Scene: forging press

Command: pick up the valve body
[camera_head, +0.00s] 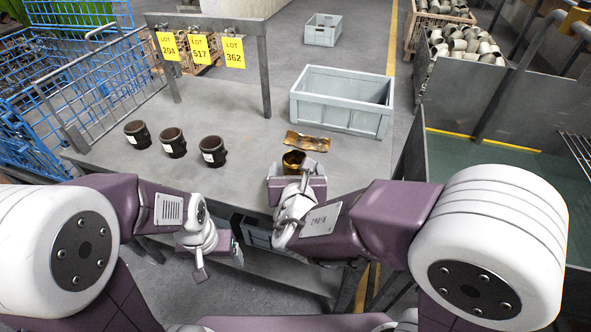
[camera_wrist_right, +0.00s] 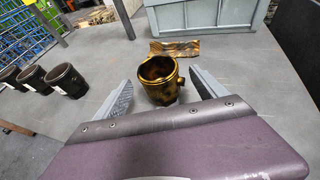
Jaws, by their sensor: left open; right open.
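A brown-gold, mottled valve body (camera_head: 293,160) stands upright on the grey table, with its open mouth up. In the right wrist view the valve body (camera_wrist_right: 158,84) is at the middle, at the opening between the two fingers. My right gripper (camera_head: 296,180) is open, with one finger to each side of it and clear gaps showing. Its fingers also show in the right wrist view (camera_wrist_right: 159,92). My left gripper (camera_head: 221,258) is open and empty, low at the table's front edge. Three dark bodies of similar shape (camera_head: 173,142) with white labels stand to the left.
A flat mottled brown piece (camera_head: 307,141) lies just behind the valve body. A grey crate (camera_head: 341,101) stands at the table's back right. A frame with yellow lot tags (camera_head: 200,48) and a wire rack stand at the back left. The table's middle is clear.

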